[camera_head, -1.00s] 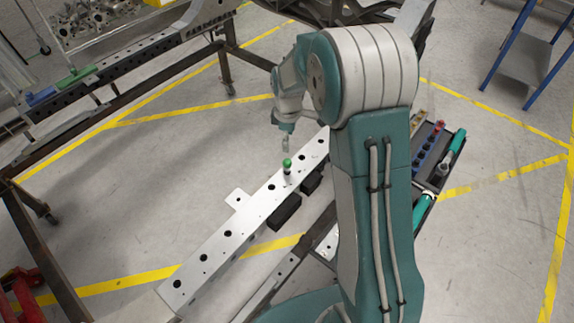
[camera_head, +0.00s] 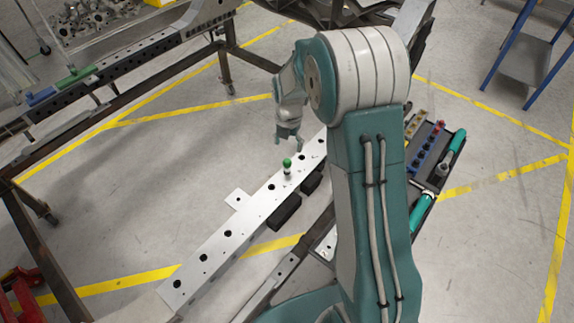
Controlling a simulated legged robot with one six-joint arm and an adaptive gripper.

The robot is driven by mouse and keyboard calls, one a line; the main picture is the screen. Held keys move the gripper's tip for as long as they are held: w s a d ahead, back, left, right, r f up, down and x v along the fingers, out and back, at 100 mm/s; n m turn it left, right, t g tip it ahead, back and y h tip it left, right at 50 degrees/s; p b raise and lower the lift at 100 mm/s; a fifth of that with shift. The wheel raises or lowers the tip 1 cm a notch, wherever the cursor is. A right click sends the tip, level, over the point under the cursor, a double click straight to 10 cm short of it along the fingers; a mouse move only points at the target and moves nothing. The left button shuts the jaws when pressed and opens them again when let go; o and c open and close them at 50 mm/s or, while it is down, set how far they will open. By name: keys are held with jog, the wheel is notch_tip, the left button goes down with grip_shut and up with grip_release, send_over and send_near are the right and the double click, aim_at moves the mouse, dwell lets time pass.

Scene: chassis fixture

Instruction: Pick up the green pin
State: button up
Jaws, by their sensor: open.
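The green pin (camera_head: 287,163) stands upright in the long light-grey chassis rail (camera_head: 228,234), toward its far end. Its green head shows above the rail, with a dark band and pale part below it. My gripper (camera_head: 289,146) is open and hangs pointing down, just above and behind the pin's head in the picture. Nothing shows between its fingers. I see a small gap between the fingertips and the pin, though the depth is hard to judge.
A dark tray (camera_head: 436,178) with coloured pins and green-handled tools lies to the right, behind my arm. Dark blocks (camera_head: 285,212) sit along the rail's right side. A metal frame (camera_head: 100,116) stands at left. Open floor lies between it and the rail.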

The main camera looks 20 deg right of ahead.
aim_at(287, 160)
jog(key=f, duration=0.7)
jog(key=shift+s+a+f, duration=0.1)
jog(key=shift+a+f, duration=0.1)
jog(key=shift+f, duration=0.1)
grip_shut()
